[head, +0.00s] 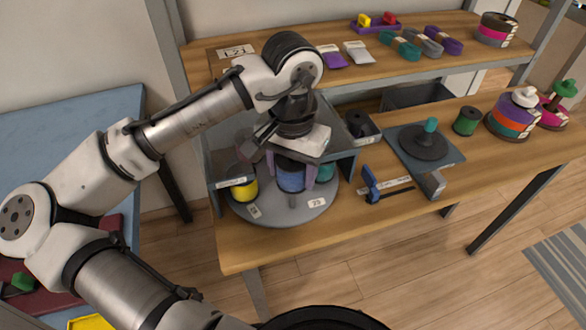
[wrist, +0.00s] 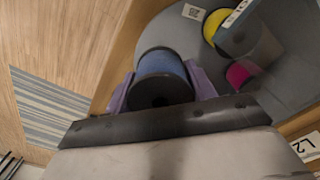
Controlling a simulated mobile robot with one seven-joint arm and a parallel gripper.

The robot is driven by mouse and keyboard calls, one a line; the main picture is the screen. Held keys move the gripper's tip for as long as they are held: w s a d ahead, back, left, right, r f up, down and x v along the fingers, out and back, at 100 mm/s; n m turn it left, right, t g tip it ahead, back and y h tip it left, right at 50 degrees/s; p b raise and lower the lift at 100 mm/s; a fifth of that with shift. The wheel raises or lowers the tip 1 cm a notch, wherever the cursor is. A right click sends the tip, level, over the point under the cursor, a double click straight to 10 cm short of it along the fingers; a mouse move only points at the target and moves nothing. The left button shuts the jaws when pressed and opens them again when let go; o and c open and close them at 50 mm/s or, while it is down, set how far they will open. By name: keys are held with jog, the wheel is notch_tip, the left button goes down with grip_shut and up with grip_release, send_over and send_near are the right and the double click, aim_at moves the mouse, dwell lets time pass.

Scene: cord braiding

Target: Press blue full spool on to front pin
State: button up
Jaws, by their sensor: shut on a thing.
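The blue spool (head: 291,178) is held upright over the front part of the round grey turntable (head: 270,213). It also shows in the wrist view (wrist: 161,67), with its dark end towards the camera. My gripper (head: 291,174) is shut on it, with one purple finger on each side; the fingers also show in the wrist view (wrist: 162,88). A short grey front pin (head: 292,201) shows just below the spool. Whether the pin's top is inside the spool cannot be told.
A yellow spool (head: 243,188) and a green spool (head: 326,171) stand on the turntable, left and right of the blue one. A blue clamp tool (head: 371,184) lies to the right on the wooden bench (head: 400,218).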

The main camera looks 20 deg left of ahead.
jog(key=shift+f+b, duration=2.05)
jog(key=shift+b, duration=0.05)
jog(key=shift+f+b, duration=0.75)
jog(key=shift+f, duration=0.6)
jog(key=shift+f, duration=0.15)
jog(key=o, duration=1.4)
jog(key=shift+r+p, duration=3)
jog(key=shift+p, duration=0.05)
